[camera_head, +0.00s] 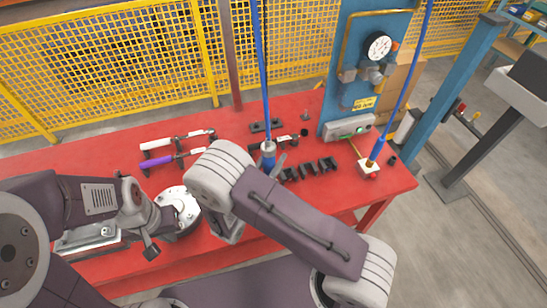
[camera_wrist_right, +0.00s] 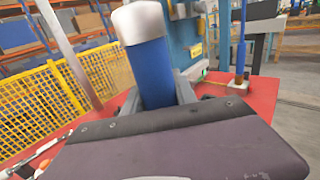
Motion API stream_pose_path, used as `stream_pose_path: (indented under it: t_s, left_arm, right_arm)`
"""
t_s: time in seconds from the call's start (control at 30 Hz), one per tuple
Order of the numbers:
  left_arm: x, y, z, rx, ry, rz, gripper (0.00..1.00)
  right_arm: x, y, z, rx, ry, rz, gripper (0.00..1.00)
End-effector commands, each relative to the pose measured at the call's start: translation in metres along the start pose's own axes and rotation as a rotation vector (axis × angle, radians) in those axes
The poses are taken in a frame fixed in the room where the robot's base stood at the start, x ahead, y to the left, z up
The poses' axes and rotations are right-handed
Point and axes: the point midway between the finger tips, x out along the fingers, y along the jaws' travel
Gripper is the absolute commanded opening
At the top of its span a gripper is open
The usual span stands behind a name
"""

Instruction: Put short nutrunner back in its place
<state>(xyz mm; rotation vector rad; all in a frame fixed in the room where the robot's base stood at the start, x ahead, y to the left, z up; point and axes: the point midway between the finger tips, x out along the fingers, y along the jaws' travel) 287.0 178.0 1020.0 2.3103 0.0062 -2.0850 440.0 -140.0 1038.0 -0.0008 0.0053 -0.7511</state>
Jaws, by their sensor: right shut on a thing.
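A tool with a blue body and a silver top, which looks like the short nutrunner (camera_head: 268,147), hangs upright below a blue line over the red table. It also fills the middle of the right wrist view (camera_wrist_right: 148,65). My right gripper (camera_head: 276,163) is shut around its body; in the right wrist view the grey fingers (camera_wrist_right: 158,93) stand on both sides of it. The tool's lower end is hidden. My left gripper (camera_head: 152,225) is low at the left, by a pale round flange; its fingers are not clear.
Several black holders (camera_head: 312,169) stand just right of the held tool. Another blue tool (camera_head: 376,150) stands in a white block (camera_head: 369,168) at the right. White-handled (camera_head: 165,143) and purple-handled (camera_head: 158,162) tools lie at the left. A blue panel with a gauge (camera_head: 379,47) rises behind.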

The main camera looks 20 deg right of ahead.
Motion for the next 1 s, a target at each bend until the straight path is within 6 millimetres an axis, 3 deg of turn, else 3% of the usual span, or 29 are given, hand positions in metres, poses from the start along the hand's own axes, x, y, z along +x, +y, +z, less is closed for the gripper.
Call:
stream_pose_path:
  t_s: [0.87,0.9,0.97,1.0]
  left_arm:
    - [0.013,0.0,0.001,0.0,0.0,0.0,0.0]
    - [0.012,0.0,0.001,0.0,0.0,0.0,0.0]
    - [0.012,0.0,0.001,0.0,0.0,0.0,0.0]
    - [0.012,0.0,0.001,0.0,0.0,0.0,0.0]
  right_arm:
    - [0.0,0.0,-0.015,0.001,-0.003,0.0,0.0]
    - [0.0,0.0,-0.014,0.002,-0.003,0.0,0.45]
    - [0.0,0.0,-0.014,0.001,-0.003,0.0,0.59]
    - [0.0,0.0,-0.014,0.001,-0.002,0.0,0.59]
